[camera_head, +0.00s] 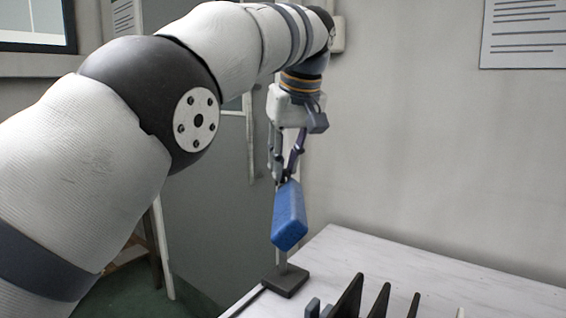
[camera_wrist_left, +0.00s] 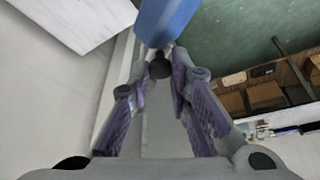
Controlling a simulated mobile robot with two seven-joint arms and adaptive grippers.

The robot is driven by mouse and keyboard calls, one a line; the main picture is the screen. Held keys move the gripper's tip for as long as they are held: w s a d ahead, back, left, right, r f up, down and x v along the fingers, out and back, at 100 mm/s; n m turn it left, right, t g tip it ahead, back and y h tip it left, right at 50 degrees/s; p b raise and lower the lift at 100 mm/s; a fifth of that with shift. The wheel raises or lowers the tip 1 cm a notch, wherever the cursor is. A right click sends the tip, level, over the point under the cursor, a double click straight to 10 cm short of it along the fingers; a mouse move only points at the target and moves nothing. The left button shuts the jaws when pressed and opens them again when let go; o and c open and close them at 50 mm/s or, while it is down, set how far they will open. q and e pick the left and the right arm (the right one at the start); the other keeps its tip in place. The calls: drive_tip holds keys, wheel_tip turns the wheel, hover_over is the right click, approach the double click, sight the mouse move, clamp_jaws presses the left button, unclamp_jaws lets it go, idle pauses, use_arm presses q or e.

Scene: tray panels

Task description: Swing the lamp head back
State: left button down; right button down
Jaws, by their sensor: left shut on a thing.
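The lamp has a blue, block-shaped head (camera_head: 289,216) on a thin grey post (camera_head: 282,262). Its dark square base (camera_head: 285,281) stands on the white table's left end. The head is tilted, with its upper end at my left gripper (camera_head: 284,178). In the left wrist view, the blue head (camera_wrist_left: 166,18) is just beyond the fingertips. The fingers of my left gripper (camera_wrist_left: 160,72) close around a small dark round knob (camera_wrist_left: 160,65) at the head's near end. The fingers hide part of the knob. My right gripper is not in view.
A rack of upright dark panels (camera_head: 349,298) stands on the table near the front, right of the lamp base. The white tabletop (camera_head: 420,274) is bare behind it. A wall is behind. A wooden shelf (camera_wrist_left: 265,94) shows in the left wrist view.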

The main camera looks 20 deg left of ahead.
use_arm(q)
drive_tip(key=shift+d+f, duration=0.15)
idle(0.3)
drive_tip(key=c, duration=1.5)
unclamp_jaws()
drive_tip(key=shift+w, duration=0.15)
drive_tip(key=shift+o, duration=0.2)
